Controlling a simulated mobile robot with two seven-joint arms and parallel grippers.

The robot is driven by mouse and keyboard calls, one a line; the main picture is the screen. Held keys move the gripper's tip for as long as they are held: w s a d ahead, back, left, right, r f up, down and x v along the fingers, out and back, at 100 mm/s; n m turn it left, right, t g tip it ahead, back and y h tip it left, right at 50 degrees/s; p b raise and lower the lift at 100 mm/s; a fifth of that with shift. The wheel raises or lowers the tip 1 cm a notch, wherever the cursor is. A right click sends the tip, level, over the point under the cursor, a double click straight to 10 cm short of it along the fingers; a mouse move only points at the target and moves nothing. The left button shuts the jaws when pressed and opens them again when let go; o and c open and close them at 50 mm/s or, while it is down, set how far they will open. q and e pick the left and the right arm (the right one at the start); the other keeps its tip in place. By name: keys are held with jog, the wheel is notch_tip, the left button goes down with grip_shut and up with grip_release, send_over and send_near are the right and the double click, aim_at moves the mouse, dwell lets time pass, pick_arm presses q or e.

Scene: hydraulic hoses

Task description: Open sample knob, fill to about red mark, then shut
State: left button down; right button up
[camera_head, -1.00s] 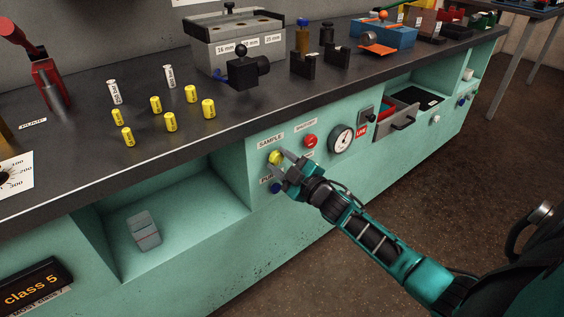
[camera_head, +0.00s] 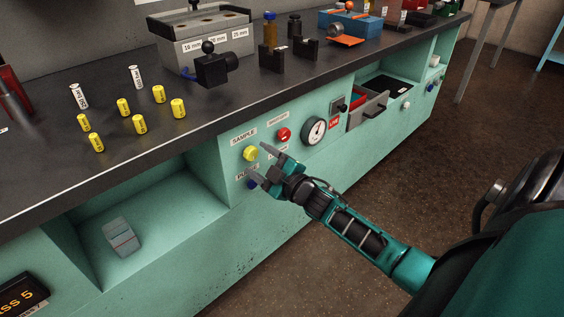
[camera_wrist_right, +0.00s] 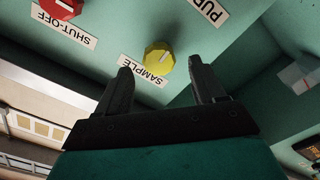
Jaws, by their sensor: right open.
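The yellow sample knob (camera_head: 250,154) is on the green front panel, under the SAMPLE label. In the right wrist view the yellow knob (camera_wrist_right: 158,60) shows a pale pointer line, and it lies ahead of and between the two fingers. My right gripper (camera_head: 260,164) is open and empty, just in front of and to the right of the knob; no finger visibly touches it. The fingers also show in the right wrist view (camera_wrist_right: 160,78). My left gripper is not in view.
A red shut-off knob (camera_head: 284,135) and a round gauge (camera_head: 314,130) are right of the sample knob. A blue knob (camera_head: 252,183) sits below it, close to the lower finger. An open drawer (camera_head: 369,111) juts out farther right.

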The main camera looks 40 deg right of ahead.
jog(key=s+p, duration=0.2)
jog(key=s, duration=0.9)
jog(key=shift+d, duration=0.45)
